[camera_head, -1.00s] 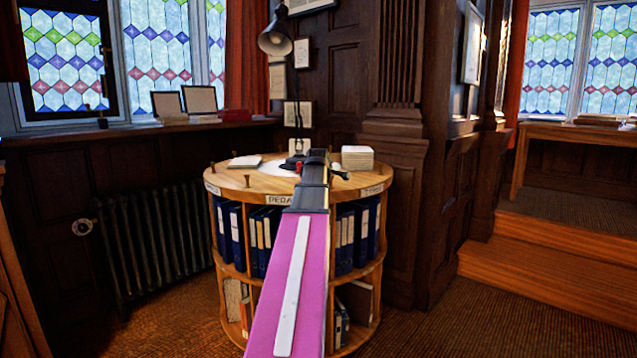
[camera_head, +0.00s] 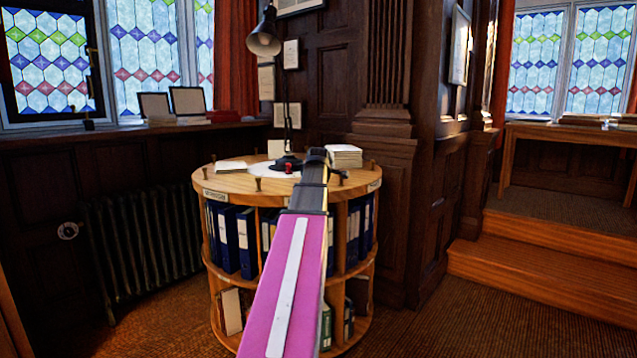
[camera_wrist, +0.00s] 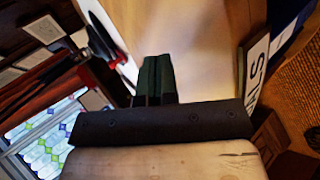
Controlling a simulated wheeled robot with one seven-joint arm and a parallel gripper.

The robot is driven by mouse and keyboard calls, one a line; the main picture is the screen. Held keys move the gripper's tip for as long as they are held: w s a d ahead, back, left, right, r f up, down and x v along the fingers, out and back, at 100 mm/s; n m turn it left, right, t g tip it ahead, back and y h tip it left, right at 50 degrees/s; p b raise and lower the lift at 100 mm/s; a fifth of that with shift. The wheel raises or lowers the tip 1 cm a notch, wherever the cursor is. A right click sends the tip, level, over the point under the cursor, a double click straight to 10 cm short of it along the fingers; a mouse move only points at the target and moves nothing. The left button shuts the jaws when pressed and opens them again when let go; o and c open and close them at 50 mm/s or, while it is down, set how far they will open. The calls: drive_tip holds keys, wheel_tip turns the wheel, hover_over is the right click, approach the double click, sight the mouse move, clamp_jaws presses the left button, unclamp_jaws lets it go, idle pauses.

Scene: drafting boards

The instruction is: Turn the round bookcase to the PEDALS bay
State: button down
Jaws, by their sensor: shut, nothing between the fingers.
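The round bookcase (camera_head: 240,183) stands in the middle of the head view, a two-tier wooden drum with short pegs around its top rim. A label plate (camera_head: 215,195) at its left front is too small to read surely. Another plate (camera_head: 375,185) shows at the right edge. My gripper (camera_head: 317,155) reaches over the top from the front and is shut and empty. In the wrist view its dark fingers (camera_wrist: 157,80) are close above the pale top. A plate ending in "LS" (camera_wrist: 257,72) is beside them. My arm hides the front middle of the rim in the head view.
A desk lamp (camera_head: 264,38), papers (camera_head: 230,166) and a book stack (camera_head: 344,156) are on the bookcase top. A radiator (camera_head: 140,240) is on the left, a panelled pillar (camera_head: 385,160) close behind right, wooden steps (camera_head: 540,250) further right. Carpet lies clear at the right front.

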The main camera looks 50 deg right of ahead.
drive_tip(key=shift+w+a+r, duration=0.15)
drive_tip(key=shift+a+r, duration=0.15)
drive_tip(key=shift+a, duration=0.05)
wheel_tip(320, 180, up, 8)
idle(0.6)
drive_tip(key=shift+w+a, duration=0.1)
